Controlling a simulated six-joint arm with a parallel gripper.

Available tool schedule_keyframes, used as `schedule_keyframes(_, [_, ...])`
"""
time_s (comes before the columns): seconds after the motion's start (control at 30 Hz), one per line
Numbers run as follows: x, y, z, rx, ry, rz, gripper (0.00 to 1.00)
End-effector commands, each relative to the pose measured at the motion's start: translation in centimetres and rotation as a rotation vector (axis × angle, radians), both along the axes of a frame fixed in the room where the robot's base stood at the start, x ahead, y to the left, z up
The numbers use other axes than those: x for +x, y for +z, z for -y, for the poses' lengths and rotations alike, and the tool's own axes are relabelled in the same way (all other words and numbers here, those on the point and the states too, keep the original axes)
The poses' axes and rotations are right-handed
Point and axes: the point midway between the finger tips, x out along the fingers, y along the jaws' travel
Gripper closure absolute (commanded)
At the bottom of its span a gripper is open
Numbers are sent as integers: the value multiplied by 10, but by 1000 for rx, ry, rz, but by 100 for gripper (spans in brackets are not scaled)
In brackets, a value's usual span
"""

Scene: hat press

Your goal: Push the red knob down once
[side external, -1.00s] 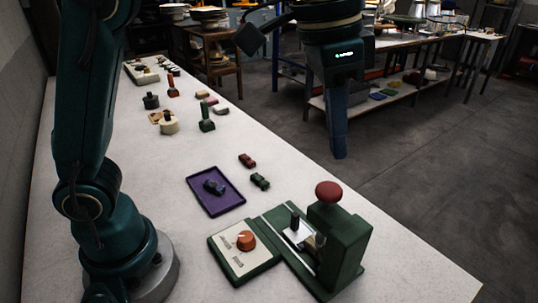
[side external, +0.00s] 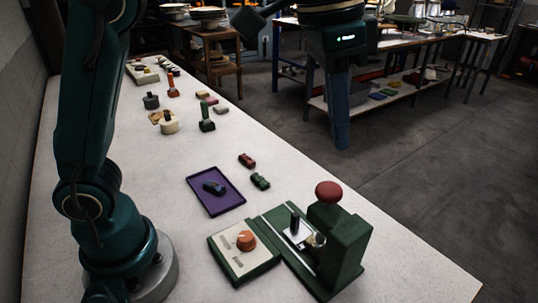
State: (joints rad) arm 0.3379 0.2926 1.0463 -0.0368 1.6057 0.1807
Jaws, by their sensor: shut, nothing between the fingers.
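The red knob (side external: 328,191) is a rounded cap on top of the green press (side external: 343,250) at the front right of the table. It stands raised above the press body. My gripper (side external: 341,146) hangs above and beyond the knob in the picture, pointing down. Its fingers are shut together with nothing between them, and a gap shows between their tips and the knob. A small dark piece (side external: 294,221) stands on the press's light plate, in front of the press body.
A control box with an orange dial (side external: 246,240) adjoins the press on the left. A purple tray (side external: 228,204) holds a dark toy car (side external: 213,187). A red car (side external: 247,160) and a green car (side external: 260,181) lie behind it. Other small items stand farther back.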

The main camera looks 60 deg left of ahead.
Motion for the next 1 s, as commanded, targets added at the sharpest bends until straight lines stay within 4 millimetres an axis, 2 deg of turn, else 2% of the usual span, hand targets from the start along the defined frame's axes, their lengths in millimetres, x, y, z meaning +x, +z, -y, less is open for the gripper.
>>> schedule_keyframes(1.0, [0, 15, 0, 0, 0, 0, 100])
